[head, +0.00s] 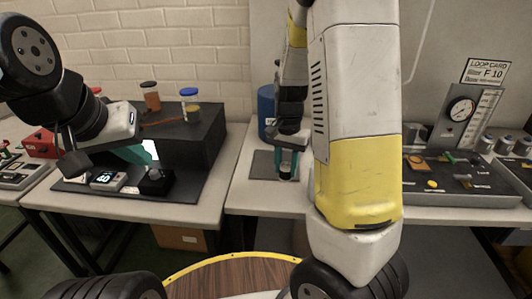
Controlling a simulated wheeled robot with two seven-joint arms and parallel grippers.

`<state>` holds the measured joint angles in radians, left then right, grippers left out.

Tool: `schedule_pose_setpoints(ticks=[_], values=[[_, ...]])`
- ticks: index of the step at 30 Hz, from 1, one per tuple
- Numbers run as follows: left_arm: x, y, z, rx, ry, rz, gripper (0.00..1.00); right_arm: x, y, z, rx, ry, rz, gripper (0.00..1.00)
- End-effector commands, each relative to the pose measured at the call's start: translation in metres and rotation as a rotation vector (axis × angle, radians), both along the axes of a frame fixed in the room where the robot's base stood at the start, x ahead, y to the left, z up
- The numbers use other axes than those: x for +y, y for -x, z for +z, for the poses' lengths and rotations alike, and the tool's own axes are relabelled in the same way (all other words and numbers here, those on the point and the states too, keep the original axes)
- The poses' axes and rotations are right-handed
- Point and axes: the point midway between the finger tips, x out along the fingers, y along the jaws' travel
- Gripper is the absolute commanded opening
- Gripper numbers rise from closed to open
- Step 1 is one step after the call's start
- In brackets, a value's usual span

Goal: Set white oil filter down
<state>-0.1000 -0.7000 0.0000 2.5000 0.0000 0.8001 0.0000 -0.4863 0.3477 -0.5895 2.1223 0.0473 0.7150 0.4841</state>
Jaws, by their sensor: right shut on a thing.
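My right gripper (288,161) points down over a dark grey mat (262,164) on the middle bench. Its two teal fingers are shut on a small pale thing, the white oil filter (287,169), mostly hidden between them. The filter's lower end is at or just above the mat; I cannot tell if it touches. My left gripper (128,154) is over the left bench, in front of the black box unit. Teal finger parts show there, but the spread of its fingers is unclear.
A blue cylinder (266,108) stands behind my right gripper. A black unit (199,139) with jars and a small display box (108,180) are on the left bench. A grey panel (465,186) and a gauge (461,110) are at right. A gap separates the benches.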

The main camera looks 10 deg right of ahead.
Motion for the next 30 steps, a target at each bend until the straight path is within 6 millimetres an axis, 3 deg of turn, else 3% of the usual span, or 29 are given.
schedule_pose_setpoints(ticks=[3, 9, 16, 23, 30], values=[[0.0, 0.0, 0.0, 0.0, 0.0, 0.0, 0.0, 0.006, -0.031, -0.004, 0.001, 0.003, 0.0, 0.0], [0.0, 0.0, 0.0, 0.0, 0.0, 0.0, 0.0, 0.013, -0.063, -0.006, 0.0, 0.001, -0.001, 0.0], [0.0, 0.0, 0.0, 0.0, 0.0, 0.0, 0.0, 0.016, -0.078, -0.009, 0.001, 0.001, 0.0, 0.0], [0.0, 0.0, 0.0, 0.0, 0.0, 0.0, 0.0, 0.016, -0.076, -0.042, 0.002, 0.0, 0.0, 0.0], [0.0, 0.0, 0.0, 0.0, 0.0, 0.0, 0.0, 0.016, -0.076, -0.042, 0.0, 0.0, 0.0, 0.0]])
